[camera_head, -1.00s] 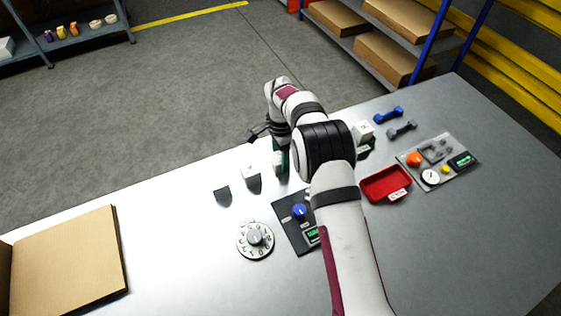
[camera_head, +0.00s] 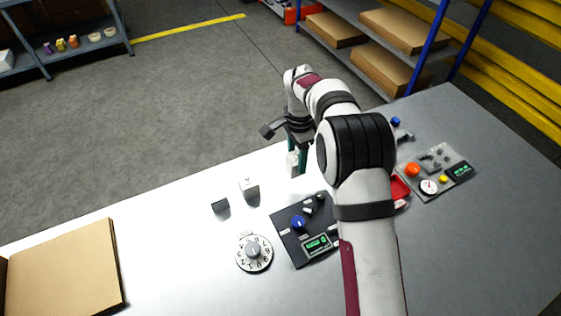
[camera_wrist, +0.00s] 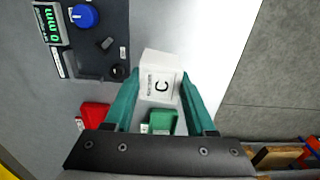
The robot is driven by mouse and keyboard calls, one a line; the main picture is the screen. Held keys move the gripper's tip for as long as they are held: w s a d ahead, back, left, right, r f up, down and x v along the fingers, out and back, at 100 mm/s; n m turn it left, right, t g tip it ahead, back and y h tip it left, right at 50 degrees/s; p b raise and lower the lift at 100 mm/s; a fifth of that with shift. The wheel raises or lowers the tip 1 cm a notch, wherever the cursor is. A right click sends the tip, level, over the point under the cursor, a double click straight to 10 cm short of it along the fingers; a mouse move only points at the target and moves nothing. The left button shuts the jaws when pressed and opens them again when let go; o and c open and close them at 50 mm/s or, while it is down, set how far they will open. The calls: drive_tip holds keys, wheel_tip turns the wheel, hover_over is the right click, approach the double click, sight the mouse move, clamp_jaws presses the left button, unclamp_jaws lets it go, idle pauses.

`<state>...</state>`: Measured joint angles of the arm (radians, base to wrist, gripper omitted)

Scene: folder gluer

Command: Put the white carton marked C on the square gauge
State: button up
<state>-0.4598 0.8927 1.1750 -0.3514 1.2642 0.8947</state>
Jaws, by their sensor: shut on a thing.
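My gripper (camera_wrist: 160,95) is shut on a white carton marked C (camera_wrist: 160,82), held between its green fingers. In the head view the carton (camera_head: 292,163) shows near the table's far edge, partly covered by my gripper (camera_head: 298,162). A small green thing (camera_wrist: 162,121) shows beyond the carton between the fingers in the wrist view. I cannot tell whether it is the square gauge. Two small pieces with dark faces, the left one (camera_head: 220,205) and the right one with a white top (camera_head: 249,190), stand left of my gripper.
A dark panel with a blue knob and green display (camera_head: 305,232) and a round dial (camera_head: 254,252) lie nearby. A red tray (camera_head: 400,190) is partly behind my arm. A grey instrument board (camera_head: 440,172) lies right. A large brown cardboard sheet (camera_head: 65,265) lies left.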

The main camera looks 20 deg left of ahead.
drive_tip(key=d+r, duration=0.4)
drive_tip(key=d, duration=0.3)
drive_tip(key=s+d+f, duration=0.1)
drive_tip(key=s+f, duration=0.1)
drive_tip(key=s+d+f, duration=0.2)
drive_tip(key=s+f, duration=0.1)
drive_tip(key=s+d+f, duration=0.1)
drive_tip(key=s+f, duration=0.2)
drive_tip(key=shift+d, duration=0.4)
drive_tip(key=shift+f, duration=0.9)
drive_tip(key=shift+w, duration=0.1)
drive_tip(key=o, duration=1.4)
